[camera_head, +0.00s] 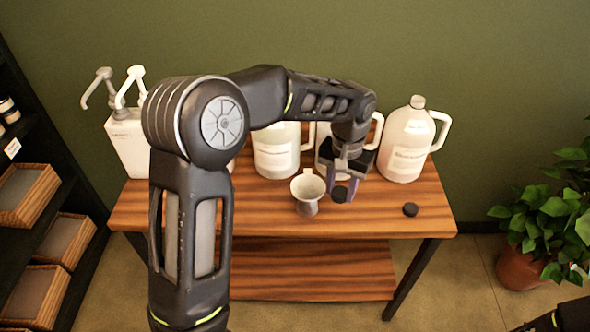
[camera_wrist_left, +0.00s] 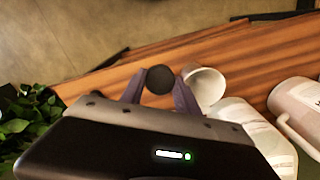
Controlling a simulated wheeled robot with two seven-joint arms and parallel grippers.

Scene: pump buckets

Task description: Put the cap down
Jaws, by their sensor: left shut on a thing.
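My left gripper (camera_head: 343,190) is shut on a small round black cap (camera_head: 339,195). It holds the cap over the front part of the wooden table (camera_head: 375,222), just right of a white pitcher-like cup (camera_head: 307,208). In the left wrist view the cap (camera_wrist_left: 160,79) sits between the two fingertips. Whether the cap touches the tabletop, I cannot tell. A second black cap (camera_head: 410,209) lies on the table to the right. My right gripper is not in view.
Another white jug (camera_head: 275,152) stands at the back, and one more is partly hidden behind my left gripper. A white container with pumps (camera_head: 127,142) stands at the left. A potted plant (camera_head: 545,225) is right of the table. The tabletop's front right is mostly clear.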

